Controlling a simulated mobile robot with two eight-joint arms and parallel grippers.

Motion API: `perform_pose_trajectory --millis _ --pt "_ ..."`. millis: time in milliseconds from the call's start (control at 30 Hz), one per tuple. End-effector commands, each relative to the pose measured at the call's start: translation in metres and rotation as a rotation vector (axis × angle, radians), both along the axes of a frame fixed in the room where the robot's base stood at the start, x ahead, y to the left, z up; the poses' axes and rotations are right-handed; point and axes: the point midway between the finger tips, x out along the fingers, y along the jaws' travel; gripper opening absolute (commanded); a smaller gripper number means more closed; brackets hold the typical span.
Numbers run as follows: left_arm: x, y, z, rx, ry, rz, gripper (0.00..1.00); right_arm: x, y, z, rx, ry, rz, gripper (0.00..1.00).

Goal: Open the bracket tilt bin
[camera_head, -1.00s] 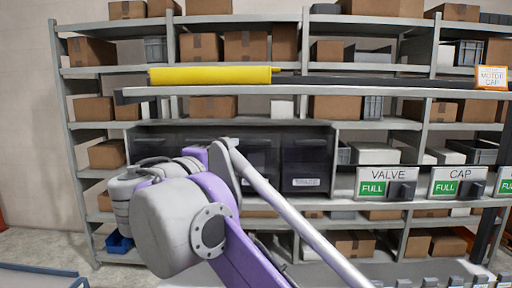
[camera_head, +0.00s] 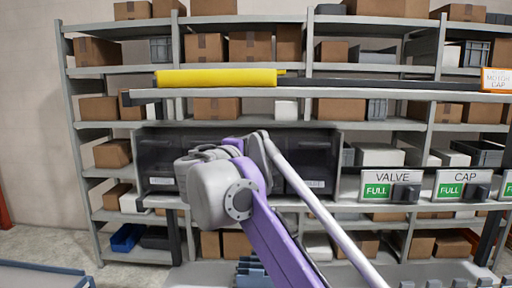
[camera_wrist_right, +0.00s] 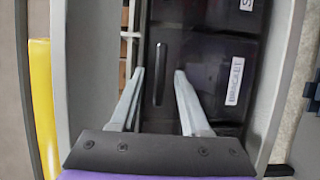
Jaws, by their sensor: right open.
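In the right wrist view, the dark bracket tilt bin (camera_wrist_right: 200,60) fills the middle, turned sideways, with a white BRACKET label (camera_wrist_right: 235,80). Its front looks closed. My right gripper (camera_wrist_right: 160,72) is open, its two pale fingers pointing at the bin front. A thin upright bar, perhaps the bin's handle, shows between the fingertips; contact cannot be told. In the head view, my purple and grey right arm stands before the row of dark bins (camera_head: 315,150) and hides part of it and the right gripper. Bin labels there are too small to read. My left gripper is not in view.
VALVE (camera_head: 392,186) and CAP (camera_head: 463,186) signs with dark blocks stand to the right. Shelves of brown boxes (camera_head: 205,105) lie behind. Open floor shows at the left.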

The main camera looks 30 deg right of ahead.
Motion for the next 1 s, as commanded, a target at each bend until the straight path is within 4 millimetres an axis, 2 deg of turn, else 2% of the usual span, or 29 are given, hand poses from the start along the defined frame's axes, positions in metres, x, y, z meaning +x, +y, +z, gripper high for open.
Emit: perform_pose_trajectory --millis 33,267,1000 --pt "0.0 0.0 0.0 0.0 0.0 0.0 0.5 0.0 0.0002 0.0 0.0 0.0 0.0 0.41" --pt "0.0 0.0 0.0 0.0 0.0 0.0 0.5 -0.0002 0.0004 0.0 0.0 0.0 0.0 0.0" --pt "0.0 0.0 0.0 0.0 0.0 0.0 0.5 -0.0002 0.0005 0.0001 0.0 0.0 0.0 0.0"
